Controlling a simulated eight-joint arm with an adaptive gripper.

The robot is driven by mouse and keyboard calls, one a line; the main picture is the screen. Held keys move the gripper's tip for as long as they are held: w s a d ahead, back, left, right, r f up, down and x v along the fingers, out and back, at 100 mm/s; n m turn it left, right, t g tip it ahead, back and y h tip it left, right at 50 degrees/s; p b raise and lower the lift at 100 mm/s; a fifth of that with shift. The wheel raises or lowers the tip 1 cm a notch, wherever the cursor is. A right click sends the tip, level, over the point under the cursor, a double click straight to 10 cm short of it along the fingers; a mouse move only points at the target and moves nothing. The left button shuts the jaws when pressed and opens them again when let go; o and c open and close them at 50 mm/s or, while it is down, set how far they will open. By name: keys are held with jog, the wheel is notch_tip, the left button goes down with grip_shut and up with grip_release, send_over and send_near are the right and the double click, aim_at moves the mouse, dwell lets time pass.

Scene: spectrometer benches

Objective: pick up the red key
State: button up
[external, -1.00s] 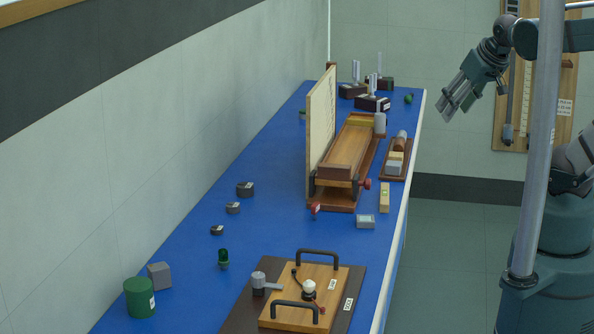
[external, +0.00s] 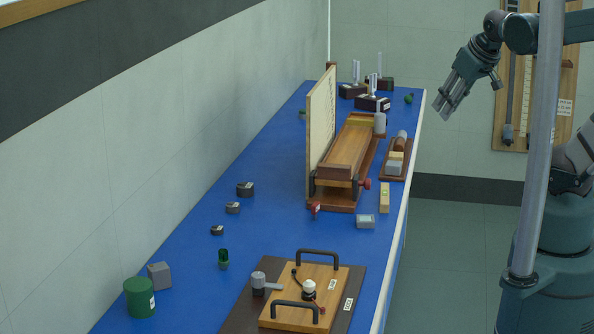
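A small red object (external: 315,208) stands on the blue bench at the near left corner of the wooden ramp; it may be the red key, but it is too small to tell its shape. Another small red piece (external: 320,308) shows on the wooden board with black handles, partly hidden by the near handle. My gripper (external: 446,110) is in the air to the right of the bench's far half, pointing down and left. Its fingers look apart and hold nothing. It is far from both red objects.
The wooden ramp (external: 346,160) with a red knob (external: 366,183) and an upright pale panel (external: 321,130) stand mid-bench. The handled board (external: 318,280), a green can (external: 139,298) and a grey block (external: 159,275) are nearer. A grey pole (external: 540,150) crosses the view before my arm.

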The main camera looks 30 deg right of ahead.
jog(key=w+a+f+n+g, duration=0.1)
jog(key=w+a+n+g, duration=0.1)
jog(key=w+a+n, duration=0.45)
jog(key=n+g+h+p, duration=0.1)
jog(key=n+g+p, duration=0.25)
jog(key=n, duration=1.25)
send_over(315, 203)
jog(key=f, duration=1)
jog(key=f+b, duration=0.1)
jog(key=f, duration=0.9)
jog(key=shift+s+d+f, duration=0.15)
jog(key=shift+s+f, duration=0.05)
jog(key=shift+f, duration=0.05)
jog(key=shift+a+f+n, duration=0.35)
jog(key=shift+a+f, duration=0.05)
jog(key=shift+f, duration=0.1)
jog(key=shift+w+d+f, duration=0.1)
jog(key=shift+d+f, duration=0.05)
jog(key=shift+f, duration=1.15)
jog(key=shift+f, duration=0.15)
